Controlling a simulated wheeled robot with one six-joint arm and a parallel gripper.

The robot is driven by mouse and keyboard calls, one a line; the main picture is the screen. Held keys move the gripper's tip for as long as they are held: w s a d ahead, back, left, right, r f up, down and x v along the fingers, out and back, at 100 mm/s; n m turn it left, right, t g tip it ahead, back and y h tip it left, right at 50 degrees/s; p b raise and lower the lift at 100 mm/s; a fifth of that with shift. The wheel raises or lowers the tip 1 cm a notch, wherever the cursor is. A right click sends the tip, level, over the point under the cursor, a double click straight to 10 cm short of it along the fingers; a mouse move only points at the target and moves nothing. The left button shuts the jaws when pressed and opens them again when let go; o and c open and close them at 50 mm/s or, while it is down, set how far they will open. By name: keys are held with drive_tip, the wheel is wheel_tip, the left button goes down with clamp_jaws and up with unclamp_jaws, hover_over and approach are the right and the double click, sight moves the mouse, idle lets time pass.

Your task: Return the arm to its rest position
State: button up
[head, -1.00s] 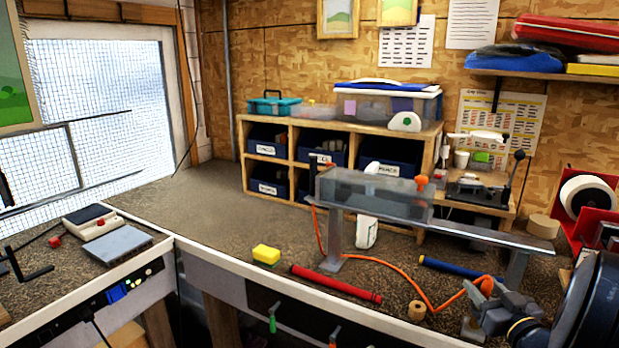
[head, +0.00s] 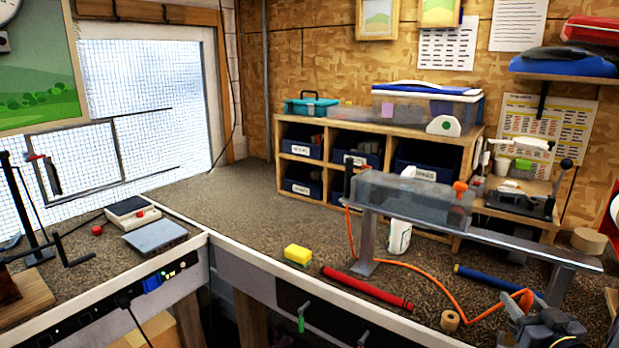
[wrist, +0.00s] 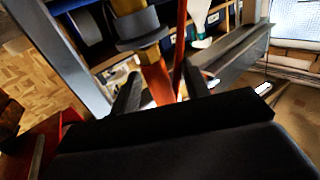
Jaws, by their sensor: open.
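My gripper (wrist: 163,90) shows in the wrist view as two dark fingers, spread apart with a gap between them. An orange-red strip (wrist: 158,82) and a yellow and grey round part (wrist: 140,30) show beyond the gap. I cannot tell how far off they are, and nothing is clearly held.
In the head view a grey rail stand (head: 500,243) carries a clear trough (head: 410,200). An orange hose (head: 425,275) loops over the bench.

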drive_tip(key=s, duration=1)
drive_tip(key=w, duration=0.7)
drive_tip(key=w+r+p, duration=0.1)
drive_tip(key=w, duration=0.3)
drive_tip(key=shift+w, duration=0.2)
wheel_tip(320, 180, up, 8)
drive_tip(key=a+p, duration=0.1)
drive_tip(key=p, duration=0.4)
drive_tip(key=shift+w+f, duration=0.2)
drive_tip(key=shift+w, duration=0.25)
drive_tip(key=shift+a+r, duration=0.1)
